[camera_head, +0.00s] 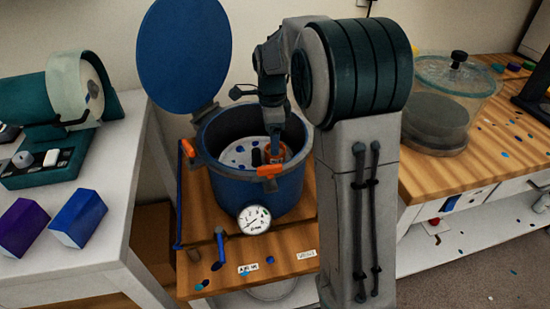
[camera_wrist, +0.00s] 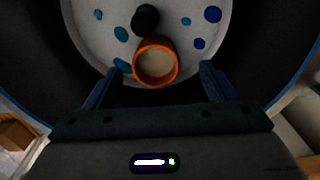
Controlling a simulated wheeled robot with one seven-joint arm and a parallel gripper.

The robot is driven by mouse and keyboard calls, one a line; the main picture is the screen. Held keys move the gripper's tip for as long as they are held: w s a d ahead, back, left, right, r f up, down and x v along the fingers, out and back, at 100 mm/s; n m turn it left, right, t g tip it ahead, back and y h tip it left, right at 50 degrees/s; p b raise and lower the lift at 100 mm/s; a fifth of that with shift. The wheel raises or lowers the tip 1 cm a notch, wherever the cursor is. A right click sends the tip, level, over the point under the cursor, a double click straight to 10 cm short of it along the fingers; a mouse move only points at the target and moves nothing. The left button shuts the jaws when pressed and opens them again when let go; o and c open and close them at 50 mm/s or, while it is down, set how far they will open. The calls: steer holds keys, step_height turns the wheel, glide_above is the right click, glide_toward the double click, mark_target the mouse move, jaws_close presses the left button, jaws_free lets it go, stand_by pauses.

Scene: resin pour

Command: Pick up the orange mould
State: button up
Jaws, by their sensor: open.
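The orange mould (camera_wrist: 156,80) is a round orange ring with a pale beige fill. In the wrist view it stands on a light, spotted round plate (camera_wrist: 90,40) inside the blue pot. In the head view the mould (camera_head: 281,152) shows only in part, behind my gripper (camera_head: 274,150), which reaches down into the blue pot (camera_head: 250,189). In the wrist view my gripper (camera_wrist: 159,80) is open, with one finger to each side of the mould and a gap on both sides. I cannot tell whether the fingertips are level with it.
A black round object (camera_wrist: 145,18) stands right behind the mould, touching or nearly so. The pot's rim surrounds my gripper. Its blue lid (camera_head: 184,50) stands raised, and orange clamps (camera_head: 268,171) sit on the rim. A gauge (camera_head: 254,219) is on the front.

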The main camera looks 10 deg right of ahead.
steer(key=f, duration=0.3)
steer(key=f+b, duration=0.1)
steer(key=f, duration=0.1)
steer(key=shift+s+d, duration=0.3)
steer(key=shift+s, duration=0.05)
steer(key=shift+f, duration=0.4)
steer(key=c, duration=1.1)
